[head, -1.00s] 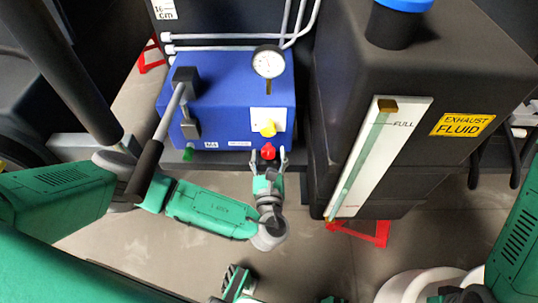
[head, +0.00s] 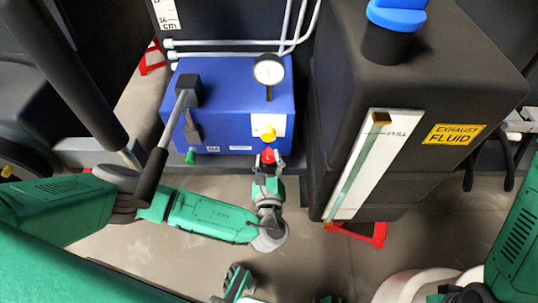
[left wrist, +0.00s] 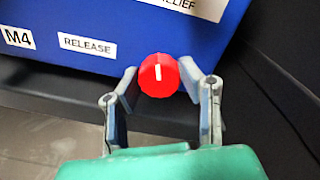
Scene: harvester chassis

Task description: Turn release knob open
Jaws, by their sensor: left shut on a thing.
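The red release knob (head: 268,156) sits at the lower front of the blue unit (head: 230,110). It shows larger in the left wrist view (left wrist: 158,76), with a white line on its face that stands nearly upright. A "RELEASE" label (left wrist: 87,46) is to its left on the blue wall. My left gripper (head: 269,164) is shut on the red knob, one finger on each side of it. In the left wrist view its fingers (left wrist: 160,85) flank the knob.
A yellow knob (head: 268,133) is just above the red one, and a gauge (head: 269,69) above that. A black-gripped lever (head: 150,175) hangs near my left forearm. The dark exhaust fluid tank (head: 430,80) stands close on the right.

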